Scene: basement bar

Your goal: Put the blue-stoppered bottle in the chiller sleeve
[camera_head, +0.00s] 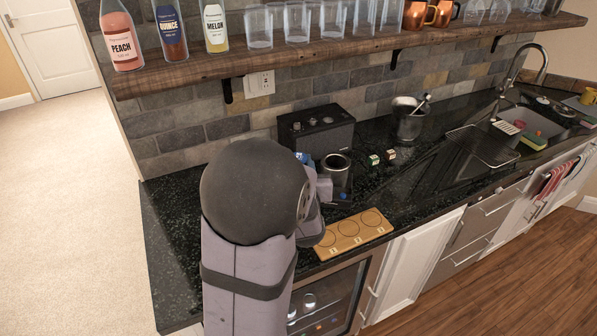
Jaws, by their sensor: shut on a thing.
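My arm hides most of my gripper (324,189), which is low over the black counter at the left. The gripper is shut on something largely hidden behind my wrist. A small blue part (303,158) shows just above the wrist and looks like the stopper of the blue-stoppered bottle; the bottle's body is hidden. A dark cylinder with a bright metal rim (336,174), apparently the chiller sleeve, stands upright right beside the gripper. Its open top faces up. I cannot tell whether the gripper or bottle touches it. A small blue spot (343,196) shows near its base.
A wooden board with ringed circles (352,235) lies at the counter's front. A black box (316,131) stands behind the sleeve. Two small cubes (374,159) and a metal bucket (409,121) are to the right. A shelf (330,63) with bottles and glasses overhangs the back.

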